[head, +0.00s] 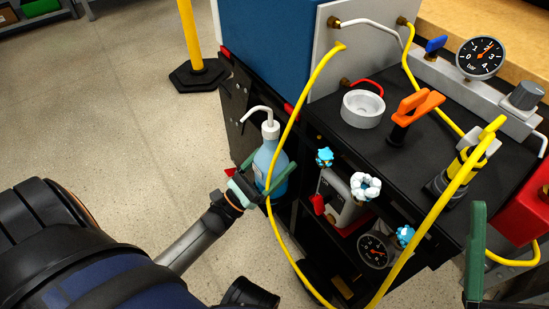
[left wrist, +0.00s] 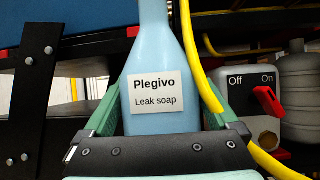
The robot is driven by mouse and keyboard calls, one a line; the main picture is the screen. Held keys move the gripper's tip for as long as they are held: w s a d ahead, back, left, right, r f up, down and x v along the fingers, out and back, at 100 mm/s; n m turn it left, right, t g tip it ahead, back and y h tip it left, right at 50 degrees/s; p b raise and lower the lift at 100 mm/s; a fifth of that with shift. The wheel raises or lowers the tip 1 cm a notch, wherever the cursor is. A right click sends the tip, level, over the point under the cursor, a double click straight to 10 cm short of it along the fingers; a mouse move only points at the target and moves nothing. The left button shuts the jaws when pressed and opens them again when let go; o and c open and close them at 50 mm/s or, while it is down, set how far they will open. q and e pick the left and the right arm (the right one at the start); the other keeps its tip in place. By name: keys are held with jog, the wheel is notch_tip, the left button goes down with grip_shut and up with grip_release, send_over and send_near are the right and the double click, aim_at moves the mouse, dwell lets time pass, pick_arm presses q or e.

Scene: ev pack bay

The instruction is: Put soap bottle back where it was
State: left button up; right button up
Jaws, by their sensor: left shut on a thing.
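The soap bottle (head: 267,158) is light blue with a white pump top and bent spout, and it stands upright beside the black cart. In the left wrist view the bottle (left wrist: 158,55) fills the middle, with its label reading "Plegivo Leak soap". My left gripper (head: 262,183) is shut on its lower body, one green finger on each side. A round white cup (head: 363,106) on the cart top is empty. A green finger at the right edge appears to be part of my right gripper (head: 476,240); its other finger is hidden.
A yellow hose (head: 303,95) hangs in front of the cart, very close to the bottle's right side. A compressor with an Off/On red knob (left wrist: 268,100) sits on the shelf.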

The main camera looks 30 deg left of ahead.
pick_arm(q)
jog(key=shift+f, duration=0.75)
